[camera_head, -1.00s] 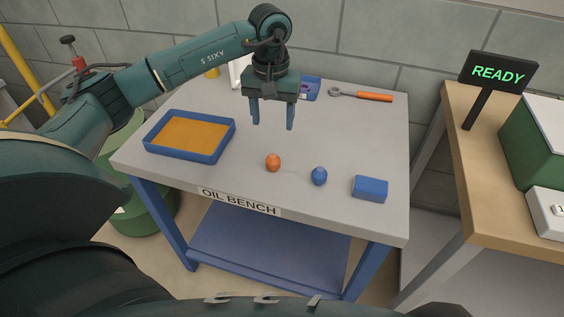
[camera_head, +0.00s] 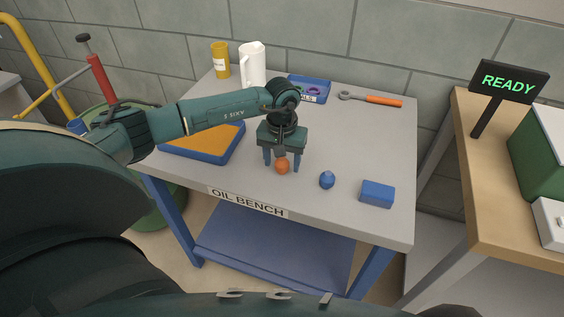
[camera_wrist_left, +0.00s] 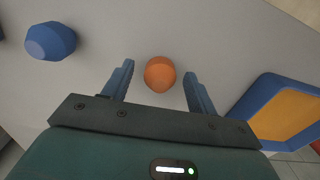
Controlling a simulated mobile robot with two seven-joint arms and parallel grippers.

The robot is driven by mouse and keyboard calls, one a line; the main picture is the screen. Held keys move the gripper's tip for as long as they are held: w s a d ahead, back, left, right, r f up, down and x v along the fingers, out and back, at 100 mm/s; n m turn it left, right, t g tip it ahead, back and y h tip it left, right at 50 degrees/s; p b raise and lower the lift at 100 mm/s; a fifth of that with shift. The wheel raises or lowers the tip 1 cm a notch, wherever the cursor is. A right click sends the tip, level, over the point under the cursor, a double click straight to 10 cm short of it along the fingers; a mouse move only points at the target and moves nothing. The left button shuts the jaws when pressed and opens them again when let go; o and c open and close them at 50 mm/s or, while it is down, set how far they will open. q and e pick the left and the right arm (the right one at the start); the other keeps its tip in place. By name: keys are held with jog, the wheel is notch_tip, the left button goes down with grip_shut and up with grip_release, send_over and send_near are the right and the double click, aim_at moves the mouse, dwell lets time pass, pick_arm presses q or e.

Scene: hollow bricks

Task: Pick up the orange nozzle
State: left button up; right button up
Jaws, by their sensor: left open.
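The orange nozzle (camera_head: 282,167) is a small rounded piece standing on the grey bench top. It also shows in the left wrist view (camera_wrist_left: 160,73), between and slightly beyond the two fingertips. My left gripper (camera_head: 282,168) points down at the nozzle, with one finger on each side of it. In the left wrist view its blue fingers (camera_wrist_left: 159,75) are apart, with a gap on both sides of the nozzle. Whether the fingertips reach the bench top I cannot tell. My right gripper does not show.
A blue nozzle (camera_head: 327,180) and a blue block (camera_head: 377,194) stand to the right. A blue tray with an orange floor (camera_head: 226,157) is left, partly behind my arm.

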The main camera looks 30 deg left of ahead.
pick_arm(q)
jog(key=shift+c, duration=0.2)
jog(key=c, duration=1)
jog(key=shift+c, duration=0.2)
